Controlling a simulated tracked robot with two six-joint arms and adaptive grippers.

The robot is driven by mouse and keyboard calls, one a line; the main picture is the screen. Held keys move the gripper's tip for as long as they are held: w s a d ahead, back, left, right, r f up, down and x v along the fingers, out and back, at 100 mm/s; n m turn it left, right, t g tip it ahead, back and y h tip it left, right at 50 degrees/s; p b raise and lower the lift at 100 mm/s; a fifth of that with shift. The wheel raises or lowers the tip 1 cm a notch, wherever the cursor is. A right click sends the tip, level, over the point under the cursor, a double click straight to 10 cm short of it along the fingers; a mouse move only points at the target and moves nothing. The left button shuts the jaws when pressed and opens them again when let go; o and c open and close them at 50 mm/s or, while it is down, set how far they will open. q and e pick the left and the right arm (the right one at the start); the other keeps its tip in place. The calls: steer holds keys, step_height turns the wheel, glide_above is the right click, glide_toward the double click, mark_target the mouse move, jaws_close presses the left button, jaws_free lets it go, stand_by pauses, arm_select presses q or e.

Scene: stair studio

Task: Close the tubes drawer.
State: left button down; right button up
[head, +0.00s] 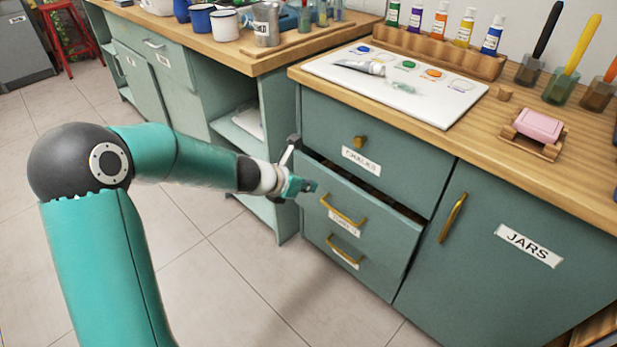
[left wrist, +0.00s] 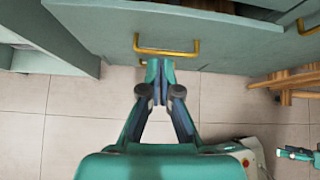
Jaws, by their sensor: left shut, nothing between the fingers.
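The tubes drawer (head: 375,228) is the middle one in a green cabinet, with a brass bar handle (head: 343,211) and a label below it. It stands slightly out, with a dark gap along its top edge. My left gripper (head: 309,187) is shut and empty, close to the drawer front near its upper left corner. In the left wrist view the shut fingertips (left wrist: 158,70) are just below a brass handle (left wrist: 166,51) on a green front. I cannot tell whether they touch it.
The chalks drawer (head: 395,135) above looks shut. A lower drawer (head: 345,277) is below, and the jars door (head: 510,265) is to the right. The worktop holds a white palette board (head: 440,108), paint tubes and a pink block (head: 538,125).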

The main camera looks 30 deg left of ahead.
arm_select(q)
steer(key=w+d+r+n+t+h, duration=0.2)
steer(key=d+r+n+h, duration=0.1)
steer(key=d+r, duration=0.1)
steer(key=n+t+y+b, duration=0.2)
steer(key=n+t+b, duration=0.5)
steer(key=n, duration=0.7)
glide_toward(307, 163)
steer(key=shift+g, duration=0.5)
steer(key=w+b, duration=0.1)
steer(key=w, duration=0.1)
steer(key=w+d+b, duration=0.1)
steer(key=w+b, duration=0.2)
steer(key=b, duration=0.1)
steer(key=shift+w+d+r, duration=0.15)
steer(key=shift+w+r, duration=0.15)
steer(key=shift+w, duration=0.1)
steer(key=shift+w+d+r, duration=0.1)
steer(key=shift+w+d, duration=0.05)
steer(key=shift+w, duration=0.45)
